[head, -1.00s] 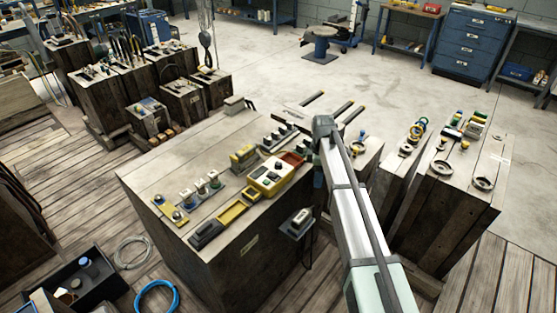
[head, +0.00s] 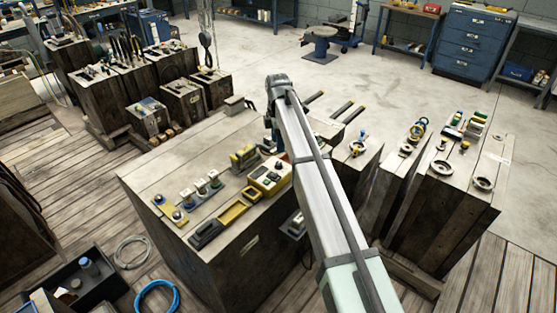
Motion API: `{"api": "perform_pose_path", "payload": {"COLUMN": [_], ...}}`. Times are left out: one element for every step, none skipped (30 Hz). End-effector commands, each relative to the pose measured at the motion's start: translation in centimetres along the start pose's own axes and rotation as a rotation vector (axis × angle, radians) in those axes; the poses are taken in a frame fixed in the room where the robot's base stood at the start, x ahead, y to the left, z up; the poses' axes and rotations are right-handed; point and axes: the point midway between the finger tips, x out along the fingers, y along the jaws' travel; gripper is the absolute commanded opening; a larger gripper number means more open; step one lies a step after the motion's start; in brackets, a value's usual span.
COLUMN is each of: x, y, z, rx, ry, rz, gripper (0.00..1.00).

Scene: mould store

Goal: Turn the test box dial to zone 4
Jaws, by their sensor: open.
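The yellow test box (head: 257,187) with a pale top panel stands near the right front of the wooden block bench. Its right end is partly covered by my arm. Small dark marks show on its top, but the dial and its zone setting are too small to read. My gripper (head: 269,146) hangs down from the far end of my arm, above and just behind the test box in the picture. It is open and appears empty. Its fingertips are small and dark, and I cannot tell how far above the bench they are.
A yellow tray (head: 231,214) and a dark tool (head: 207,234) lie left of the test box. Several small knobbed pieces stand farther left, and a yellow block (head: 243,157) stands behind it. The left part of the bench top (head: 165,160) is clear.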

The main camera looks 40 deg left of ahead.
Motion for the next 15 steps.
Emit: {"api": "perform_pose_path", "payload": {"x": [1.0,1.6,2.3,2.8,3.3,4.0,4.5,5.0,5.6,6.0,6.3,6.8,7.2,7.5,7.8], "y": [-0.1,-0.1,-0.1,-0.1,-0.1,-0.1,-0.1,-0.1,-0.1,-0.1,-0.1,0.0,0.0,0.0,0.0], "z": [0.0,0.0,0.0,0.0,0.0,0.0,0.0,0.0,0.0,0.0,0.0,0.0,0.0,0.0,0.0], "rx": [0.0,0.001,0.001,0.001,0.001,0.001,0.001,0.001,0.001,0.001,0.001,0.001,0.001,0.001,0.001], "ry": [0.0,0.0,0.0,0.0,0.0,0.0,0.0,0.0,0.0,0.0,0.0,0.0,0.0,0.0,0.0], "rz": [0.0,-0.001,-0.002,-0.002,-0.001,0.0,-0.001,-0.001,-0.001,-0.001,0.0,0.0,0.0,0.0,-0.001], "gripper": [0.55,0.55,0.55,0.55,0.55,0.55,0.55,0.55,0.55,0.55,0.55,0.55,0.55,0.55,0.55]}}
